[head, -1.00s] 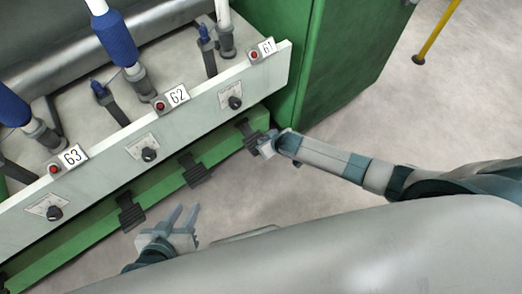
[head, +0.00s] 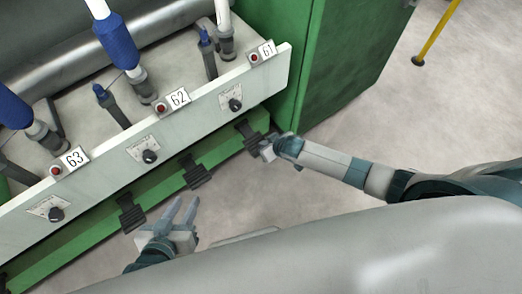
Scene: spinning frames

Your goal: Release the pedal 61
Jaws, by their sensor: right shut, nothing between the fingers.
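Pedal 61 (head: 246,127) is a black pedal on the green lower rail, below the label 61 (head: 266,50) on the white panel. My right gripper (head: 263,146) is shut, right at this pedal's front end. It covers part of the pedal, and I cannot tell whether it touches it. My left gripper (head: 182,213) is open and empty, with its two fingers pointing up, to the right of and below the pedal under 63.
Two more black pedals, one in the middle (head: 194,173) and one at the left (head: 131,213), stick out from the green rail (head: 75,240). A green cabinet (head: 335,65) stands at the right end. A yellow post (head: 437,33) is beyond it. The floor (head: 440,110) is clear at the right.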

